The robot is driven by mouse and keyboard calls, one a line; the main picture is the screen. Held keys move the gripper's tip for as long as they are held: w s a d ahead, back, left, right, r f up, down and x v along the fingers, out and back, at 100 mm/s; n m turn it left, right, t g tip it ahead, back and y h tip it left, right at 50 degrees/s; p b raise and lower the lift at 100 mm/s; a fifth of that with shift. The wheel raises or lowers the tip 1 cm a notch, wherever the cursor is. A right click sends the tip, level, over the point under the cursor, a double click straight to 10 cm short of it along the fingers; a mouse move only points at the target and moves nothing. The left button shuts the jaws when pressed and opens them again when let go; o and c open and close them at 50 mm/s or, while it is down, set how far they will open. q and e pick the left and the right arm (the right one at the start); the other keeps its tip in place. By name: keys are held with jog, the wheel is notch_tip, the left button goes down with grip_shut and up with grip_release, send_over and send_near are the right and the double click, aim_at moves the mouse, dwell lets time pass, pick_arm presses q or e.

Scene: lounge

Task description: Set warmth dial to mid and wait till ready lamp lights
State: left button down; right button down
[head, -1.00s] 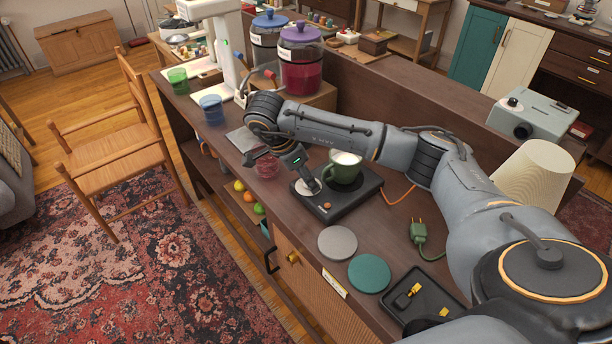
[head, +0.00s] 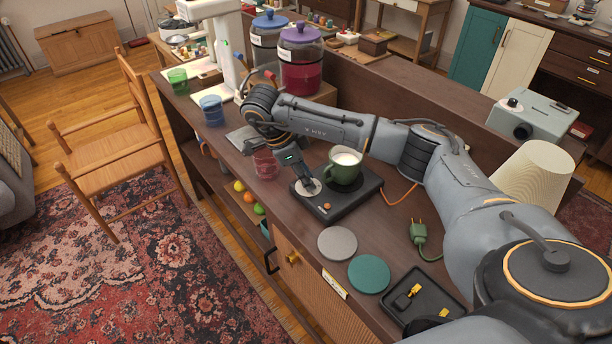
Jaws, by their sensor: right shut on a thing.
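A black mug warmer (head: 345,207) sits on the dark wooden counter (head: 300,232). A green mug (head: 344,170) with white liquid stands on its rear part. At its left corner is a pale round dial (head: 305,190). My right gripper (head: 311,188) points down at the dial and is shut on it; the fingers cover part of it, and its setting cannot be read. A small orange-brown spot (head: 327,206), perhaps the lamp, shows on the warmer's front; I cannot tell whether it is lit. My left gripper is not in view.
Grey (head: 337,243) and teal (head: 369,274) coasters lie in front of the warmer. A black tray (head: 424,303), a green plug (head: 424,238) and a lampshade (head: 533,178) are to the right. A red glass (head: 265,164) stands close left of the gripper.

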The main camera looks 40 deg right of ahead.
jog(key=m+g+y, duration=0.1)
jog(key=m, duration=0.2)
jog(key=shift+w+m, duration=0.15)
jog(key=shift+m, duration=0.25)
jog(key=m+y, duration=0.1)
jog(key=m, duration=0.2)
jog(key=shift+d+m+g, duration=0.15)
jog(key=shift+m+g, duration=0.15)
jog(key=shift+g, duration=0.1)
jog(key=m+y+p, duration=0.1)
jog(key=m, duration=0.1)
jog(key=m+y+p, duration=0.1)
jog(key=m, duration=0.2)
jog(key=shift+w+d+r+g, duration=0.1)
jog(key=shift+d+g, duration=0.1)
jog(key=shift+g, duration=0.1)
jog(key=m+y+p, duration=0.1)
jog(key=m, duration=0.1)
jog(key=m+p, duration=0.1)
jog(key=m, duration=0.2)
jog(key=shift+d+y, duration=0.1)
jog(key=shift+y, duration=0.3)
jog(key=m+p, duration=0.1)
jog(key=m, duration=0.1)
jog(key=m+t+y+p, duration=0.1)
jog(key=m+p, duration=0.1)
jog(key=m, duration=0.1)
jog(key=shift+d+y+p, duration=0.15)
jog(key=shift+y+p, duration=0.15)
jog(key=shift+t, duration=0.3)
